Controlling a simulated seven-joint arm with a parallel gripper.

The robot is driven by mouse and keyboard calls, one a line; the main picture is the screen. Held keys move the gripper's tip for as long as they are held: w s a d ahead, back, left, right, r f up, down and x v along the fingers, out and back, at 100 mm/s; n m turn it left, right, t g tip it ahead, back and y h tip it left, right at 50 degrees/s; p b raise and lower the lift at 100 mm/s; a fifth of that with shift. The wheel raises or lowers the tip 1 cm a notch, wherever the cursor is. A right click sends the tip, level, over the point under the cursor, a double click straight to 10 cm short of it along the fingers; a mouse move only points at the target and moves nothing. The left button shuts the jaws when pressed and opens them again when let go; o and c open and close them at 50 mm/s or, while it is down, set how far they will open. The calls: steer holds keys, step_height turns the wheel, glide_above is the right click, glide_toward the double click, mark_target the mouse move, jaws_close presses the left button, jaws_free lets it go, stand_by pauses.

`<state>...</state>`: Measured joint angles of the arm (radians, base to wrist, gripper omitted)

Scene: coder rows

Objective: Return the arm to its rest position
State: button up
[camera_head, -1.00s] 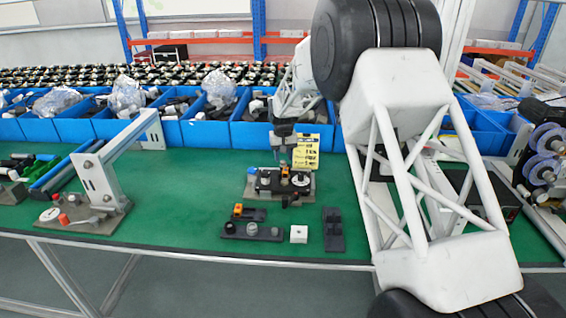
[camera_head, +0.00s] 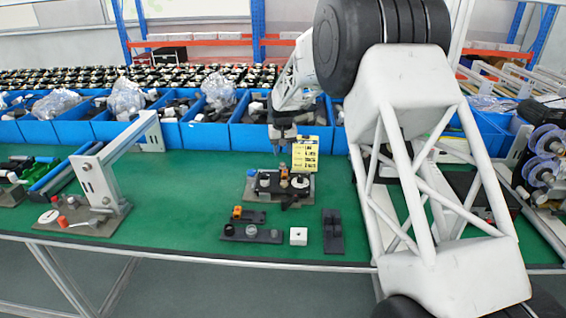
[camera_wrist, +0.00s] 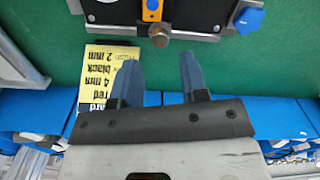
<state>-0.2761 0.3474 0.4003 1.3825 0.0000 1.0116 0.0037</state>
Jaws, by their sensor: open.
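My gripper (camera_head: 281,149) is above the green table (camera_head: 190,180), behind the black assembly fixture (camera_head: 270,185) with orange and white parts. In the wrist view my gripper (camera_wrist: 160,75) has its two blue-grey fingers apart, with nothing between them. The fixture (camera_wrist: 205,30) lies at the top of that view, clear of the fingertips. My white arm covers the right part of the head view.
A yellow label card (camera_head: 305,153) stands just right of my gripper. Blue bins (camera_head: 205,135) line the table's back. In front are a dark block plate (camera_head: 252,233), a white cube (camera_head: 298,236) and a black holder (camera_head: 333,231). A grey stand (camera_head: 97,185) is at left.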

steer(key=shift+r, duration=0.1)
steer(key=s+d+r+m, duration=0.1)
steer(key=s+d+r, duration=0.5)
steer(key=s, duration=0.3)
steer(key=s+d+r+t, duration=0.1)
steer(key=s+d+r, duration=0.45)
steer(key=s, duration=0.35)
steer(key=s+d+r+m, duration=0.1)
steer(key=s+d+r, duration=0.55)
steer(key=s, duration=0.35)
steer(key=s+d+f, duration=0.1)
steer(key=s+d, duration=0.1)
steer(key=s, duration=0.8)
steer(key=s+d+f+m+t, duration=0.1)
steer(key=s+d, duration=0.2)
steer(key=s, duration=0.8)
steer(key=s+d+f, duration=0.1)
steer(key=s+d, duration=0.2)
steer(key=s, duration=0.8)
steer(key=shift+s+t, duration=0.25)
steer(key=shift+t, duration=0.05)
